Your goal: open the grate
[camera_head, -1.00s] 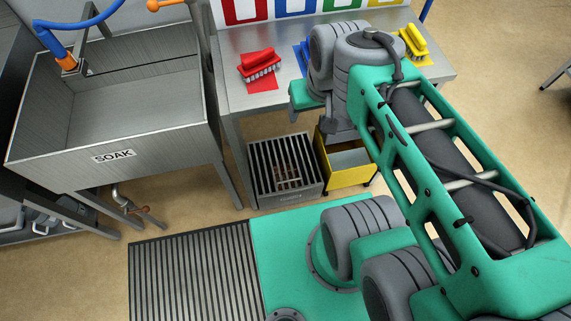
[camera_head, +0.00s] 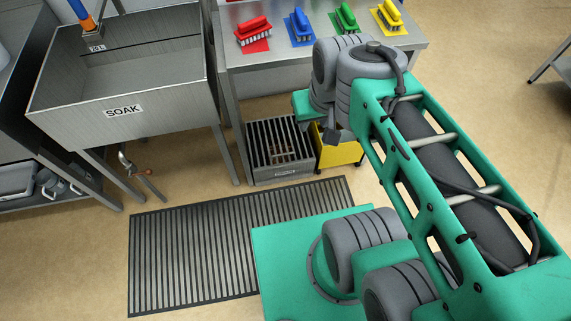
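A low grey metal box with a barred grate (camera_head: 280,141) on top stands on the floor under the table. The grate lies flat and looks closed, with something brownish dimly visible between its bars. A wide, dark slatted panel (camera_head: 195,250) also lies flat on the floor in front, its right part hidden by my green base. My arm reaches from the lower right to just right of the barred box. A small grey part at its end, perhaps my gripper (camera_head: 334,132), is near the box's right side, apart from the grate as far as I can tell. Its fingers cannot be made out.
A yellow bin (camera_head: 340,152) stands right beside the barred box, partly behind my arm. The table (camera_head: 235,65) above carries red, blue, green and yellow brushes. A SOAK sink (camera_head: 124,110) stands at left with pipework below.

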